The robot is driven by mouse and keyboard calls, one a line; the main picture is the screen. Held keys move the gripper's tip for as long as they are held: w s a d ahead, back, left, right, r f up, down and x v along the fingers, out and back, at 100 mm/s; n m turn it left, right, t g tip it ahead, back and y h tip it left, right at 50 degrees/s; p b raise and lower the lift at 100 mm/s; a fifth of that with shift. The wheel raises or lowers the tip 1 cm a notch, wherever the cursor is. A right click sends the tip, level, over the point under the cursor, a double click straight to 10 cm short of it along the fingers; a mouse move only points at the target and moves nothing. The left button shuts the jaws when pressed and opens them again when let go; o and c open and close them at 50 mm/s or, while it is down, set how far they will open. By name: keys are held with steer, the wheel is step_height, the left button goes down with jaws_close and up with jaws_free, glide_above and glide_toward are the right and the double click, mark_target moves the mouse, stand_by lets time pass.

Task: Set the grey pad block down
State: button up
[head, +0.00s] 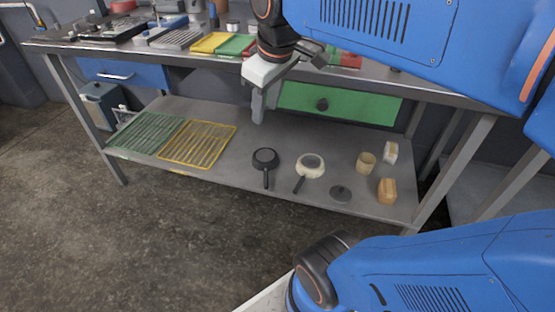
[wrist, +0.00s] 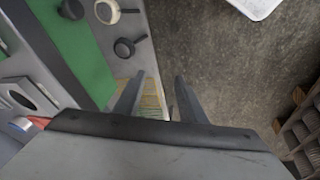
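My gripper (head: 261,108) hangs in front of the upper tabletop's edge, above the lower shelf, fingers pointing down. In the wrist view its two fingers (wrist: 158,82) stand apart with nothing between them. I cannot make out a grey pad block for certain. A pale block (head: 390,152) stands at the right back of the lower shelf (head: 235,165), well to the right of my gripper and apart from it; I cannot tell if it is the pad block. A tan block (head: 387,191) stands nearer the shelf's front right.
The shelf holds a dark pan (head: 265,158), a cream-rimmed pan (head: 311,166), a dark disc (head: 340,192), a tan cup-like piece (head: 366,162), a green rack (head: 148,132) and a yellow rack (head: 197,143). A green drawer (head: 340,104) is behind my gripper.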

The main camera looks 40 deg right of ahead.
steer(key=s+a+f+m+t, duration=0.1)
steer(key=s+a+f+m, duration=0.1)
steer(key=s+f+m, duration=0.2)
steer(key=s+f, duration=0.3)
steer(key=f, duration=0.4)
steer(key=shift+s+f+y, duration=0.25)
steer(key=shift+s+y, duration=0.05)
steer(key=shift+a, duration=0.1)
